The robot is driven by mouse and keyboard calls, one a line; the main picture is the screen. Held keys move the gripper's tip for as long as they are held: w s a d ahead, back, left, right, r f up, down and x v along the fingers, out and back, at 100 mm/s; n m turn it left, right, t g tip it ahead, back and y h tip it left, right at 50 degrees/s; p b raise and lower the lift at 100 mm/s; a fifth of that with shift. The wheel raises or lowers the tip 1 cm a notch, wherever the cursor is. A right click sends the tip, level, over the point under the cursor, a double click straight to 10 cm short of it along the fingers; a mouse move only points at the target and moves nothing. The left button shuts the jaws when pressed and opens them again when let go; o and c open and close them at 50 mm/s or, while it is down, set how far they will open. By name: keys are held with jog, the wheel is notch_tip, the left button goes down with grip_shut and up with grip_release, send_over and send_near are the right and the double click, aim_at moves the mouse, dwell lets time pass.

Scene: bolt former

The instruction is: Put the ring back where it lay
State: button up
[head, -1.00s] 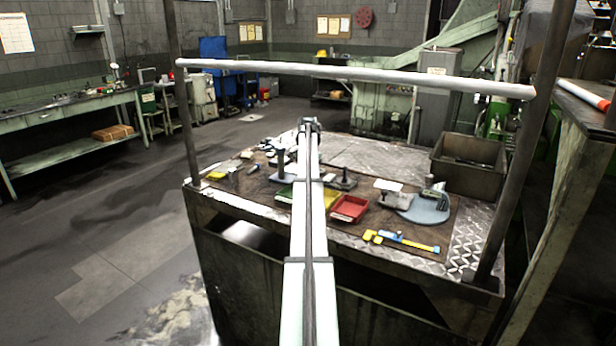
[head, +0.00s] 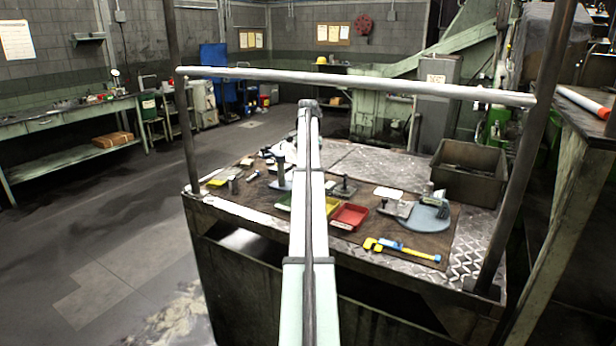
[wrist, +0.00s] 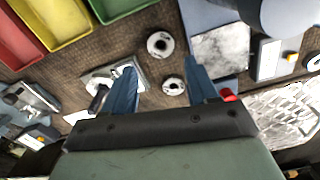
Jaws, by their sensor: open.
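In the wrist view, two round metal rings with dark centres lie on the brown mat (wrist: 150,17). The larger ring (wrist: 160,44) is beyond my fingertips, and the smaller ring (wrist: 173,85) shows between my two blue fingers. I cannot tell which one the task means. My gripper (wrist: 160,68) is open above the mat, with nothing held between its fingers. In the head view, the far end of my arm hides my fingers, and I cannot make out the rings.
Red (head: 349,216), yellow (wrist: 62,20) and green trays lie beside a metal fixture (wrist: 108,82) and a grey block (wrist: 220,52). A blue round base (head: 428,219) and a yellow-blue tool (head: 402,249) sit at right. A metal bin (head: 468,172) stands behind. A pale bar (head: 355,84) crosses above the table.

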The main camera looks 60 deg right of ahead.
jog(key=shift+r, duration=1.8)
